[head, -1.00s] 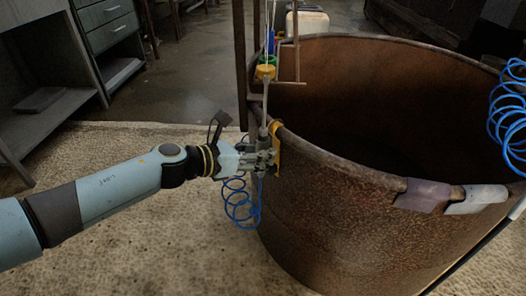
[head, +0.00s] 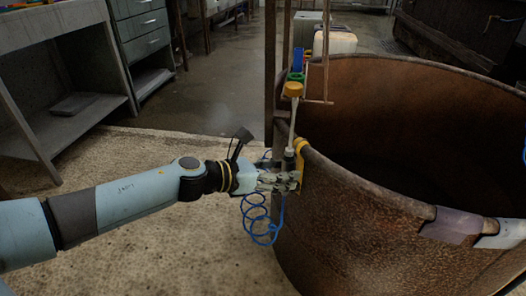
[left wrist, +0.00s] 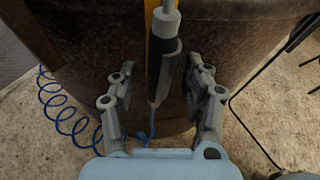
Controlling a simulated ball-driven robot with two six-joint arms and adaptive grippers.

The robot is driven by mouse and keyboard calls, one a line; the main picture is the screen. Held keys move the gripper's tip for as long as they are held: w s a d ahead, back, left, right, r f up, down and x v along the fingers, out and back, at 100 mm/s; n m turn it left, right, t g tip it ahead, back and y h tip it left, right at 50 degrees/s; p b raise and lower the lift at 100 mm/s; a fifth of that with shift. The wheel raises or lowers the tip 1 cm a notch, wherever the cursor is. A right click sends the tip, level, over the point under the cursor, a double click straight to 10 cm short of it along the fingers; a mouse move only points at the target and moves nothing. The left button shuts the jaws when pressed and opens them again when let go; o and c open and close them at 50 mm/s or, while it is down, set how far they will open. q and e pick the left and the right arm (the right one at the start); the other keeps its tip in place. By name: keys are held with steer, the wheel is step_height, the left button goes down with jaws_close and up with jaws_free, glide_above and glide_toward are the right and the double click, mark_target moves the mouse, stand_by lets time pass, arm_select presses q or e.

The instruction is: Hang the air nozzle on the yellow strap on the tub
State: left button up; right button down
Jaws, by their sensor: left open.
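The air nozzle (left wrist: 165,65) has a dark body, a pale top and a side lever. It stands upright in front of the yellow strap (left wrist: 153,50) in the left wrist view. The strap (head: 301,150) hangs over the rim of the rusty tub (head: 370,215). My left gripper (head: 290,182) is beside the strap at the tub's outer wall. Its open fingers (left wrist: 163,95) are on both sides of the nozzle, with gaps visible. In the head view the gripper partly hides the nozzle's lower body. I cannot tell whether the nozzle rests on the strap. My right gripper is out of view.
A coiled blue hose (head: 258,218) hangs below the gripper. A rusty post (head: 270,70) and hanging blue, green and yellow pieces (head: 292,89) stand just above the strap. Pale and purple pads (head: 450,226) cover the rim at right.

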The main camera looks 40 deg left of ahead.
arm_select(q)
steer(key=v, duration=1.1)
steer(key=s+a+f+n+g+y+p, duration=0.25)
steer(key=s+f+n+p, duration=0.2)
steer(key=f+n, duration=0.4)
steer(key=s+a+f+n+g+y+p, duration=0.1)
steer(key=s+f+n+y+p, duration=0.2)
steer(key=s+f+n, duration=0.45)
steer(key=s+d+f+n+g, duration=0.2)
steer(key=s+f+n+g, duration=0.1)
steer(key=s+n, duration=0.5)
steer(key=s+d+f+n+g, duration=0.3)
steer(key=s+f+n, duration=0.3)
steer(key=s, duration=0.3)
steer(key=s+d+f+n+g+p, duration=0.1)
steer(key=s+d+f+n+g, duration=0.1)
steer(key=s+f+n, duration=0.3)
steer(key=shift+s+d+n+g+y, duration=0.3)
steer(key=shift+s+n+g, duration=0.45)
steer(key=shift+s+n, duration=1.6)
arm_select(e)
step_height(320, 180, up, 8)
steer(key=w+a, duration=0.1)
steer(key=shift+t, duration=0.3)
arm_select(q)
steer(key=shift+a, duration=0.1)
